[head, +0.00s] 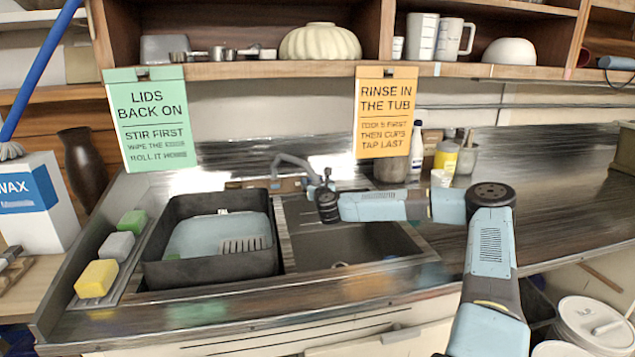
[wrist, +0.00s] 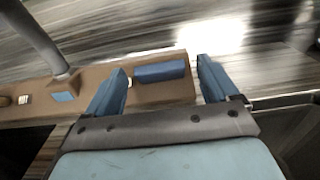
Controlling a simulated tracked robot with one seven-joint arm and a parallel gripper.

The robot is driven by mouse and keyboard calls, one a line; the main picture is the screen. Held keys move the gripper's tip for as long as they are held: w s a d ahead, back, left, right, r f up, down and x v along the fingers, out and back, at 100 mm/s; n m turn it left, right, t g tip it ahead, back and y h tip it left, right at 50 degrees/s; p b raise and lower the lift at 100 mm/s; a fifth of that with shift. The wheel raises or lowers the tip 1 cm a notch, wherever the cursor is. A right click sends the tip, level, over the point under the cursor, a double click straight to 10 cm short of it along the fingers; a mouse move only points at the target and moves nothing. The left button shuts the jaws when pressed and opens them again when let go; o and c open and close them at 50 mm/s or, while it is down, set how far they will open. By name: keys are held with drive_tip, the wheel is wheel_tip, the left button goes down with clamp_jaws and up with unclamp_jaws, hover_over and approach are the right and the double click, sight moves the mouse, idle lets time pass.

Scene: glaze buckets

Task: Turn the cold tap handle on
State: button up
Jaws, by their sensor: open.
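The cold tap handle (wrist: 158,72) shows in the wrist view as a short blue bar on the brown tap base (wrist: 70,92). A small blue square marks the base to its left. My gripper (wrist: 163,66) is open, with one blue finger on each side of the bar; I cannot tell whether either touches it. The grey spout (wrist: 40,42) rises at the left. In the head view the spout (head: 293,160) arches at the back of the sink, and my gripper (head: 318,180) is just right of it. The handle cannot be made out there.
Sponges (head: 97,279) line the far left. An orange sign (head: 386,112) hangs above the tap, near my arm. Bottles and cups stand right of it.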

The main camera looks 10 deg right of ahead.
drive_tip(key=shift+w, duration=0.6)
drive_tip(key=shift+c, duration=0.4)
